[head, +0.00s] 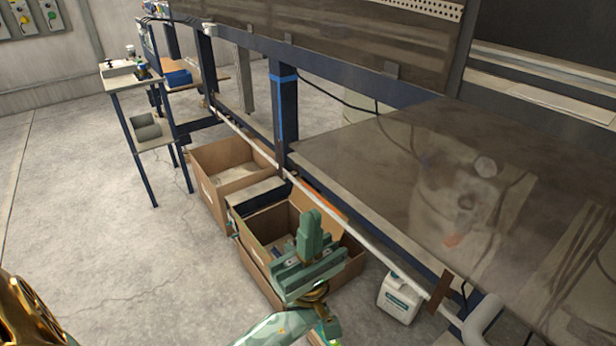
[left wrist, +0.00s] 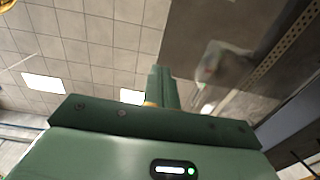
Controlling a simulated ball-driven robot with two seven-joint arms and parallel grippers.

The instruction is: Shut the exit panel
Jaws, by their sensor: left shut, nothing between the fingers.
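A large brownish, glossy panel (head: 440,170) spans the right side of the head view, with blurred reflections on it; it appears to be the exit panel, standing out from the machine frame. A glossy brownish surface (left wrist: 240,40) also fills the upper right of the left wrist view. My left gripper (head: 311,226) is green, with its fingers together and pointing up, and holds nothing. It is left of the panel and apart from it in the picture, in front of the cardboard boxes. Its fingers show in the left wrist view (left wrist: 161,86). My right gripper is not in view.
Cardboard boxes (head: 218,190) stand on the floor below a long white pipe (head: 350,225). A white container (head: 400,298) stands beneath the panel's near edge. A dark post with blue tape (head: 284,115) rises behind. A small side table (head: 125,82) is far left; open floor (head: 110,250) lies left.

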